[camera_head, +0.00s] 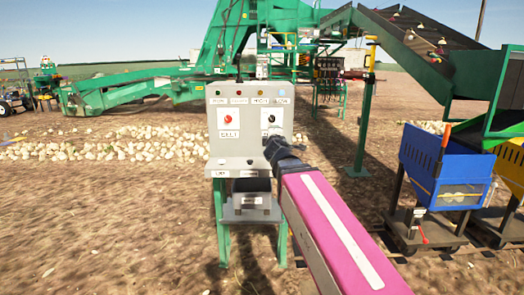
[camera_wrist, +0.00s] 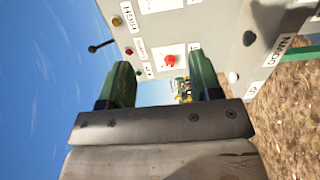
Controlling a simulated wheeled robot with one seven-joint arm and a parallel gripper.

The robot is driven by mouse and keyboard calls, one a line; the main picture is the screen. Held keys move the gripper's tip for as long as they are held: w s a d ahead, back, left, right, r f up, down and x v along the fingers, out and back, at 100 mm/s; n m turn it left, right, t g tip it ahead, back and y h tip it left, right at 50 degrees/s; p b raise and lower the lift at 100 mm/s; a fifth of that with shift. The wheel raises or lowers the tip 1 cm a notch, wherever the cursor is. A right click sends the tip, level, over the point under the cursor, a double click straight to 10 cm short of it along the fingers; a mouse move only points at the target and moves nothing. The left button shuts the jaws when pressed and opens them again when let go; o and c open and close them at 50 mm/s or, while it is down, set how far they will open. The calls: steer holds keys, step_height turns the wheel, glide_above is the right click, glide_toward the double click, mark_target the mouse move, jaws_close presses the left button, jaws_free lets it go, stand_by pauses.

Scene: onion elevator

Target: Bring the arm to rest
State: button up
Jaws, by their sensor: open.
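My arm, with a pink link, reaches up from the lower right in the head view. My gripper (camera_head: 280,150) is at the right part of a grey control panel (camera_head: 232,160), just below a black knob (camera_head: 271,119). In the wrist view my gripper (camera_wrist: 160,74) is open, its two green fingers apart with nothing between them. The panel (camera_wrist: 215,30) fills the upper part of that view, tilted. A red button (camera_wrist: 171,61) shows beyond the gap. The head view cannot tell whether the fingers touch the panel.
The panel stands on green legs (camera_head: 222,225) with a small box (camera_head: 252,207) below. Blue (camera_head: 433,165) and yellow (camera_head: 511,165) bins stand at right under a conveyor (camera_head: 420,40). Green machinery (camera_head: 215,55) and onions (camera_head: 110,145) lie behind.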

steer(key=s+d+f+m+g+h, duration=0.2)
steer(key=d+f+m+g, duration=0.35)
steer(key=f, duration=0.75)
steer(key=s+d+f+m+g+h, duration=0.15)
steer(key=d+f+m+g, duration=0.35)
steer(key=f, duration=0.7)
steer(key=s+d+f+m+g+y, duration=0.1)
steer(key=s+f+m+g, duration=0.2)
steer(key=s+f, duration=0.4)
steer(key=s+d+f+m+g+y, duration=0.2)
steer(key=s+f+m+g, duration=0.2)
steer(key=s+f, duration=0.4)
step_height(320, 180, down, 4)
steer(key=shift+d, duration=0.3)
